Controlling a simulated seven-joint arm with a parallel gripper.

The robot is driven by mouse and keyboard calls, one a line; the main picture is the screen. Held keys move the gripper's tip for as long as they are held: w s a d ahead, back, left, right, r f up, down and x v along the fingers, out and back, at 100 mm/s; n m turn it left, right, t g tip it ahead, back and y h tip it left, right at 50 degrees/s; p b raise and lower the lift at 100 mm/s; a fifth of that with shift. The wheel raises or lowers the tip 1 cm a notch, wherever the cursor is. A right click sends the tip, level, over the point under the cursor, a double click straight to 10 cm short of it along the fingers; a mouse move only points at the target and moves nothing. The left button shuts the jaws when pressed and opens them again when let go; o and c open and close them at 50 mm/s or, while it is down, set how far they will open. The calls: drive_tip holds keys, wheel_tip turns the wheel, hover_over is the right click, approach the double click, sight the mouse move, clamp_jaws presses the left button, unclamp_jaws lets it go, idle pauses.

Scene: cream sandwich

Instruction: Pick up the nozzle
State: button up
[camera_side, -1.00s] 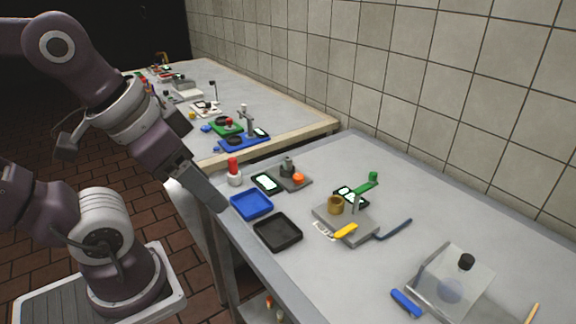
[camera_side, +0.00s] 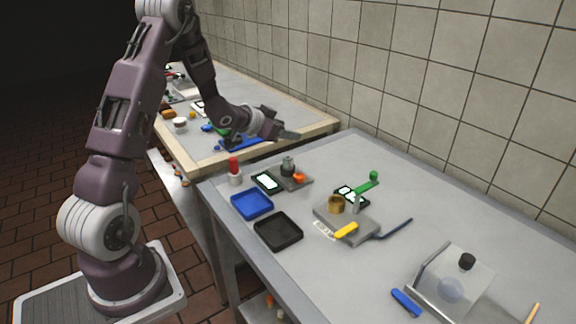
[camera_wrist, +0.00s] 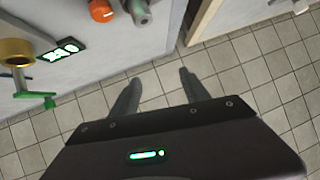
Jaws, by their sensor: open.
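A small grey metal piece that looks like the nozzle (camera_side: 288,166) stands upright on a grey plate near the left end of the near table, beside an orange knob (camera_side: 299,177). The grey piece also shows at the top of the wrist view (camera_wrist: 139,11), partly cut off, with the orange knob (camera_wrist: 101,10) next to it. My gripper (camera_side: 289,135) is raised above the far side of the tables, up and left of the grey piece. In the wrist view its two fingers (camera_wrist: 158,92) are apart with nothing between them.
A red-and-white bottle (camera_side: 235,172), a blue tray (camera_side: 252,204) and a black tray (camera_side: 278,231) are nearby. The tiled wall (camera_side: 420,80) runs behind the tables.

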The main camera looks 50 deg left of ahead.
sight(285, 158)
drive_tip(key=f+h, duration=0.1)
drive_tip(key=f, duration=0.2)
drive_tip(key=s+a+f+t, duration=0.1)
drive_tip(key=f, duration=0.2)
drive_tip(key=f+h, duration=0.1)
drive_tip(key=f, duration=0.2)
drive_tip(key=shift+s+a+f+t+h, duration=0.2)
drive_tip(key=shift+s+a+t+h, duration=0.05)
drive_tip(key=shift+a+t+h, duration=0.1)
drive_tip(key=shift+w+f, duration=0.15)
drive_tip(key=shift+f, duration=0.05)
drive_tip(key=x, duration=0.6)
drive_tip(key=shift+w+d+f, duration=0.1)
drive_tip(key=shift+w+f, duration=0.1)
drive_tip(key=shift+w, duration=0.1)
clamp_jaws()
